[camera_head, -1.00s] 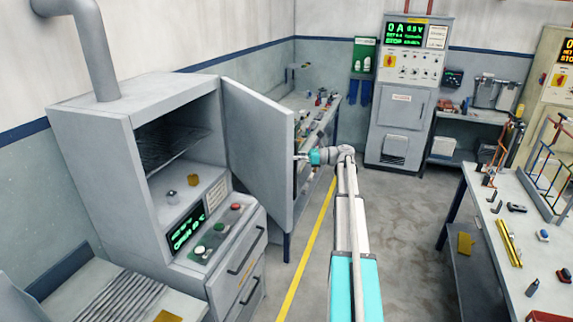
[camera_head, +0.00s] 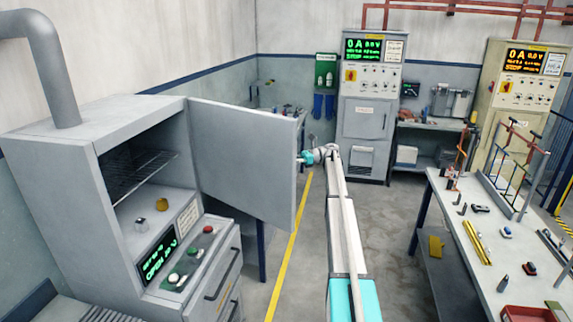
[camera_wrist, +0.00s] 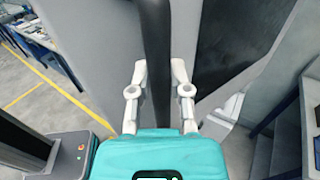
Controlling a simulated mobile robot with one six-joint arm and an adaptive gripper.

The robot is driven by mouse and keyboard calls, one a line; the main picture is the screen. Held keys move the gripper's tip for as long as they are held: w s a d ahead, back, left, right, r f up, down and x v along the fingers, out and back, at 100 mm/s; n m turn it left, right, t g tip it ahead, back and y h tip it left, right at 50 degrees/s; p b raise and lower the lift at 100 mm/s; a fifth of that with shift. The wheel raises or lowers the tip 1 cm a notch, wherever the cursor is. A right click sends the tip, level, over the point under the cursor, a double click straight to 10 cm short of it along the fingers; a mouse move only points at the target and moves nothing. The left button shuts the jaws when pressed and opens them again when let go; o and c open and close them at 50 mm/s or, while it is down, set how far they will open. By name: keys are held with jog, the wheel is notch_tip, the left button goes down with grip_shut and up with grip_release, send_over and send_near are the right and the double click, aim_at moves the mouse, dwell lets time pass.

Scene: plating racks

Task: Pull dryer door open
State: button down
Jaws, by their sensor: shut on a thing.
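The grey dryer (camera_head: 75,190) stands on the left, with its dark chamber and wire rack (camera_head: 138,176) exposed. Its door (camera_head: 245,150) is hinged on the cabinet's right side and stands wide open, its inner face towards the head camera. My gripper (camera_head: 302,160) is at the door's free edge, partly hidden behind it. In the wrist view, the two pale fingers of my gripper (camera_wrist: 157,75) are closed around a dark upright handle bar (camera_wrist: 154,35). The handle is hidden behind the door in the head view.
A workbench (camera_head: 440,185) with racks and small parts is on the right. A grey control cabinet (camera_head: 368,118) stands at the back. Open floor (camera_head: 385,235) lies between the bench and the yellow floor line (camera_head: 290,250).

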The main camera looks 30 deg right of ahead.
jog(key=c, duration=0.6)
grip_release()
jog(key=shift+o, duration=0.2)
